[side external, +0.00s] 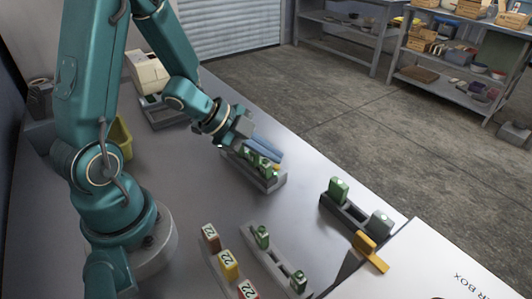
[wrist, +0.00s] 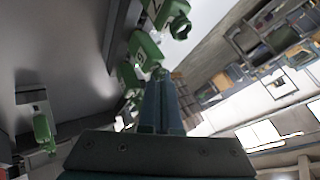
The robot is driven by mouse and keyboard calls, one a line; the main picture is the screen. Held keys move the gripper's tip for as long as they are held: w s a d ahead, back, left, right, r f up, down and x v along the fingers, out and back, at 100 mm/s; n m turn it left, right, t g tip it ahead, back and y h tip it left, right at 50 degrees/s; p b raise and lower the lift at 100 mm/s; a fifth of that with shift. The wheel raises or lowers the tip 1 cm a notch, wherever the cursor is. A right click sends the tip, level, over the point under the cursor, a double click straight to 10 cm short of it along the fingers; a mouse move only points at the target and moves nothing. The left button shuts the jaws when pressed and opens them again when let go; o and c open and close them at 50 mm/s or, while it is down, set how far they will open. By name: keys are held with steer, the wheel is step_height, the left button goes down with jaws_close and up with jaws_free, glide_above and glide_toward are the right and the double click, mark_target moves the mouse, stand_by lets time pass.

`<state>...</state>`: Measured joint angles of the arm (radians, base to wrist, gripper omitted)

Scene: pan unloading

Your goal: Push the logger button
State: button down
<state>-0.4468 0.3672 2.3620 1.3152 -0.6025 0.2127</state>
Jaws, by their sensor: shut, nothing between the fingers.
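My gripper (side external: 272,153) is shut and empty, its blue-grey fingers over a grey rack (side external: 268,184) of green pieces (side external: 262,166) at the middle of the table. In the wrist view the closed fingers (wrist: 160,78) point at green pieces (wrist: 145,50) just beyond the tips. I cannot tell whether they touch. A beige device (side external: 148,72) stands at the back left of the table, behind my arm, and may be the logger. I cannot make out a button on it.
A grey rack (side external: 345,208) with a green and a grey piece stands at the right, an orange piece (side external: 370,252) beside it. Another rack (side external: 277,267) and several numbered blocks (side external: 228,265) are in front. A yellow bin (side external: 124,137) is by my arm.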

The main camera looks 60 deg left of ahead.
steer(key=shift+f, duration=0.45)
stand_by(0.5)
steer(key=shift+r, duration=0.9)
steer(key=shift+r, duration=0.1)
steer(key=shift+r, duration=2.9)
